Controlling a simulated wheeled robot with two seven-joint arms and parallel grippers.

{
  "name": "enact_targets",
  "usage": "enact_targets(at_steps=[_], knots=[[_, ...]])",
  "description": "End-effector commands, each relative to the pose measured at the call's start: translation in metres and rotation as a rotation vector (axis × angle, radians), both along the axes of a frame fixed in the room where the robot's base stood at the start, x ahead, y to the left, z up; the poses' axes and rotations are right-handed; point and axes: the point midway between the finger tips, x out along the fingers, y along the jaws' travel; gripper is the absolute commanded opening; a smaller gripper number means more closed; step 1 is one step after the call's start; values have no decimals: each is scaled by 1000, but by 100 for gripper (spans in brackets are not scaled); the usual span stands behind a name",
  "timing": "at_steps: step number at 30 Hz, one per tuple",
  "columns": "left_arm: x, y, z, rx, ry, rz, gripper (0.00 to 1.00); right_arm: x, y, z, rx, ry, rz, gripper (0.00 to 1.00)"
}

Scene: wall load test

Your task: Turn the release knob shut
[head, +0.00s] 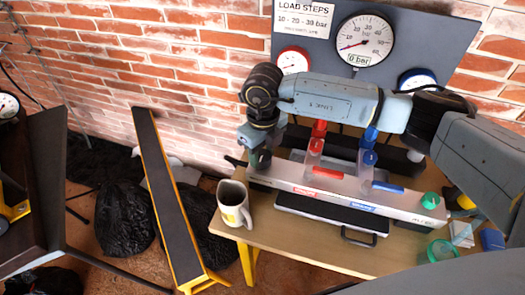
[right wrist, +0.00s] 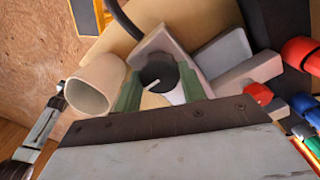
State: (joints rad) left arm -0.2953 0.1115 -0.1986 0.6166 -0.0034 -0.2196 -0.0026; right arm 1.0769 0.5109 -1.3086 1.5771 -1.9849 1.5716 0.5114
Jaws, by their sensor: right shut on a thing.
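The release knob (right wrist: 159,76) is black with a white pointer line and sits at the left end of the pale manifold (head: 345,190). My right gripper (right wrist: 160,85) has its two green fingers on either side of the knob, shut on it. In the head view my right arm reaches across from the right, and its gripper (head: 258,160) comes down over the manifold's left end, hiding the knob. The large gauge (head: 363,40) has a "0 bar" readout. My left gripper is not in view.
A grey mug (head: 233,204) stands close by on the wooden table (head: 285,235), also in the right wrist view (right wrist: 95,84). Red (head: 317,140) and blue (head: 369,143) valve handles and a green knob (head: 430,200) are along the manifold. A gauge panel (head: 330,60) stands behind.

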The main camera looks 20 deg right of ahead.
Motion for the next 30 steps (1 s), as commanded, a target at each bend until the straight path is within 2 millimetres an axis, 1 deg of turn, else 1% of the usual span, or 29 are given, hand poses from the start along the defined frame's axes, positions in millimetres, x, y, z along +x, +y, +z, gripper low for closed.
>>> enact_targets(at_steps=[11, 12, 17, 26, 29, 30], knots=[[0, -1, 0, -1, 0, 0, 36, 1, 0, 1, 1, -3, -9, 18], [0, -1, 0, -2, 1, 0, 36, 1, 0, 1, 1, -3, -9, 42], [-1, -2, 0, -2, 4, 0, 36, 1, 0, 1, 1, -2, -7, 63], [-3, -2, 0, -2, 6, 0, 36, 1, 0, 2, 0, -1, -6, 63], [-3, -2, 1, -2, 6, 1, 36, 1, 0, 10, 1, -3, -5, 63], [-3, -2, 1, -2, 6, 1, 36, 1, 0, 15, 3, -3, -5, 63]])
